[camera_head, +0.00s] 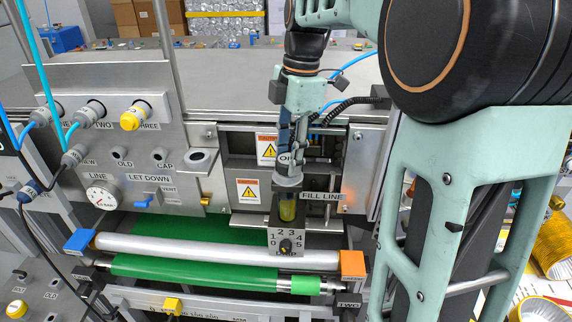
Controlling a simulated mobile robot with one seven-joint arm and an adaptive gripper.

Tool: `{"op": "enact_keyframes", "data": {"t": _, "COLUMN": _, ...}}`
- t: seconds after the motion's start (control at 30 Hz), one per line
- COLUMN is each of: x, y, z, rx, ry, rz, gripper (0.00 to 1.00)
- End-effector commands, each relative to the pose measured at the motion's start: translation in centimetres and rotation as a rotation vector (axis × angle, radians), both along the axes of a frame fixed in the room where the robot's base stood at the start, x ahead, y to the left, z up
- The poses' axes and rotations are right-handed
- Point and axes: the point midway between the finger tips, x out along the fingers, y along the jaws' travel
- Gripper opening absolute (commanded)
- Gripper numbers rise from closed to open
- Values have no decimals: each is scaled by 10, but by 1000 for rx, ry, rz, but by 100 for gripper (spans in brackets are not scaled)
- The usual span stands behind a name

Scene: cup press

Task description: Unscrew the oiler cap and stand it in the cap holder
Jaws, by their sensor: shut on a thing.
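The oiler (287,209) stands on the machine front beside the FILL LINE label, with yellow-green liquid in its sight glass and a numbered dial block below. The grey round oiler cap (288,182) is at its top; I cannot tell whether a gap lies between them. My gripper (287,168) points straight down from above and is shut on the cap. Its fingers hide part of the cap. A round grey ring-shaped socket (202,156) stands right of the CAP label and looks like the cap holder; it appears empty.
Left of the oiler is a panel with knobs, a yellow plug (134,118), hoses and a pressure gauge (102,198). Warning signs (249,191) are behind my gripper. A silver roller (190,247) and green roller (195,272) lie below. My arm fills the right side.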

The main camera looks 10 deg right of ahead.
Motion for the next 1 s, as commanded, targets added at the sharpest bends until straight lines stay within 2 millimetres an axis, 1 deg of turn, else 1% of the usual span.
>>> {"op": "enact_keyframes", "data": {"t": 0.63, "x": 0, "y": 0, "z": 9, "rx": 0, "ry": -1, "rz": 0, "gripper": 5}}
{"op": "enact_keyframes", "data": {"t": 1.0, "x": 0, "y": 0, "z": 26, "rx": 0, "ry": -2, "rz": 0, "gripper": 5}}
